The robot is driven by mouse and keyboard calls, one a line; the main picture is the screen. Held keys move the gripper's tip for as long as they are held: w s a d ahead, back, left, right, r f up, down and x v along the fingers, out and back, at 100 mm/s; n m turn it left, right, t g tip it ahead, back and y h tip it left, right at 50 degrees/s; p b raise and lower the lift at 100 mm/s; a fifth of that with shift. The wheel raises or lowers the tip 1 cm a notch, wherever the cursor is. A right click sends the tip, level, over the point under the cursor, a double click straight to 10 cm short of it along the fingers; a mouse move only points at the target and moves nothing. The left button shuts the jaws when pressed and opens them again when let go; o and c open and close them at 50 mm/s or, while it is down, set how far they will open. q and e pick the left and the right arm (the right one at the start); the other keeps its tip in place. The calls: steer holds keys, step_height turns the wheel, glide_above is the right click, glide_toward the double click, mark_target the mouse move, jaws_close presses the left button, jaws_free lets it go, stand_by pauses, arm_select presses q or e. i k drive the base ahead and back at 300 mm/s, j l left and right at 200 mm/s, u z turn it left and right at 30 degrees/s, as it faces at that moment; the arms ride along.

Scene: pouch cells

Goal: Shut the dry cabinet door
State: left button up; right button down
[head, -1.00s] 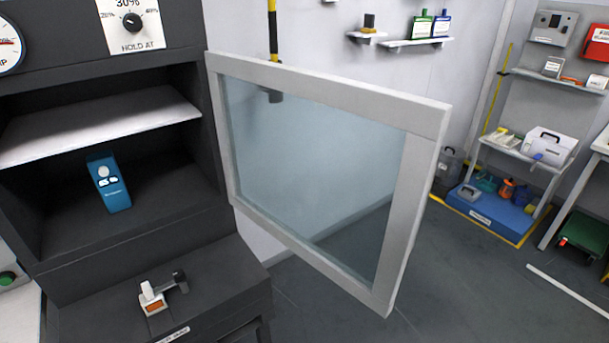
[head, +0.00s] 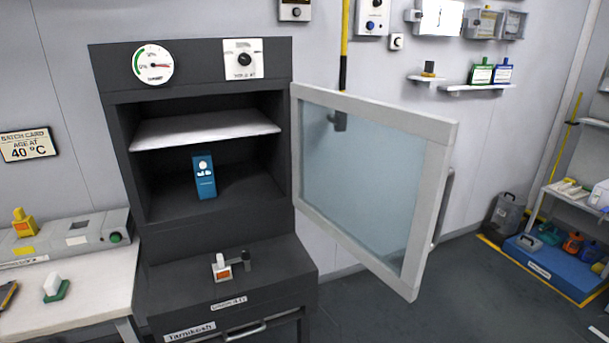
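The dry cabinet (head: 119,150) stands left of centre in the head view, dark grey with an open front. Its door (head: 438,200), a light grey frame around a glass pane, is hinged on the cabinet's right side and stands wide open, swung out to the right. A handle (head: 443,208) shows on the door's outer edge. Inside, a white shelf (head: 205,129) sits above a blue pouch (head: 204,178) standing upright on the cabinet floor. Neither of my grippers is in view.
A white-and-orange item (head: 221,267) sits on the cabinet's lower ledge. A white bench (head: 95,300) with a grey device stands to the left. A blue tray (head: 545,262) and shelving stand at the right.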

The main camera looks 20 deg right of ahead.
mark_target(436, 184)
steer(key=l+u, duration=0.1)
steer(key=u, duration=0.25)
steer(key=l+u, duration=0.15)
steer(key=u, duration=0.25)
steer(key=l+u, duration=0.15)
steer(key=u, duration=0.2)
steer(key=k+l, duration=0.1)
steer(key=l, duration=1.9)
steer(key=k+l, duration=0.15)
steer(key=l, duration=0.85)
